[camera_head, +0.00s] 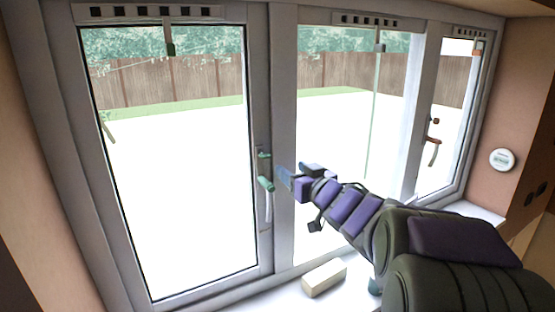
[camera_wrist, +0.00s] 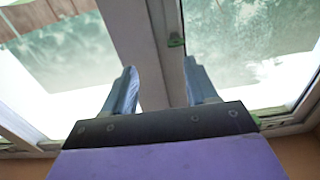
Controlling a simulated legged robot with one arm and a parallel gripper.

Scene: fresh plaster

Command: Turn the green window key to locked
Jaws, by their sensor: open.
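The green window key (camera_head: 264,157) is a small piece on the frame post between the left and middle windows, in the head view. Just below it is a green handle base (camera_head: 266,184) with a pale lever hanging down. My gripper (camera_head: 294,172) is just right of these, apart from them in the picture.
A pale wooden block (camera_head: 324,278) lies on the sill below my arm. A round white dial (camera_head: 502,160) is on the right wall. The space before the left pane is free.

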